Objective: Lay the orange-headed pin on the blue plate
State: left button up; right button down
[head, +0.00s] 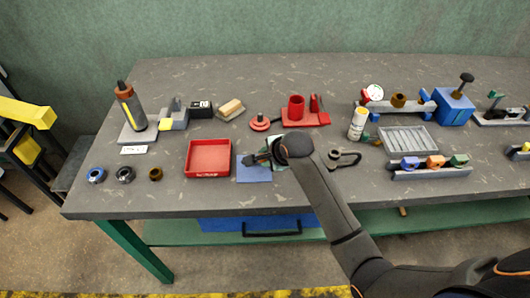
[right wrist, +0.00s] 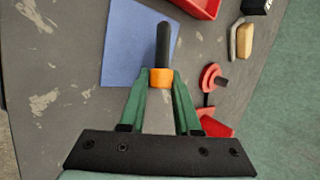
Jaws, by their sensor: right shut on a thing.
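The orange-headed pin (right wrist: 162,50) has a dark shaft and an orange head. My right gripper (right wrist: 161,80) is shut on its orange head, with the green fingers on either side. The shaft points away from the fingers. The blue plate (right wrist: 126,40) lies flat on the table, and the shaft overlaps its edge in the right wrist view. In the head view, my right gripper (head: 264,158) is over the upper right part of the blue plate (head: 254,175) and hides some of it. The height of the pin above the plate cannot be told. My left gripper is not in view.
A red tray (head: 188,160) stands just left of the blue plate. A red fixture (head: 305,119) and a red disc-based piece (head: 260,124) stand behind. A spray can (head: 357,124) and a grey ribbed tray (head: 407,151) are to the right. The table's front edge is close below the plate.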

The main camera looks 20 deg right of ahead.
dwell(0.3)
jog(key=c, duration=0.5)
grip_release()
jog(key=shift+f, duration=0.15)
jog(key=shift+c, duration=0.2)
jog(key=shift+s+f, duration=0.2)
jog(key=shift+f, duration=0.05)
jog(key=shift+r, duration=0.15)
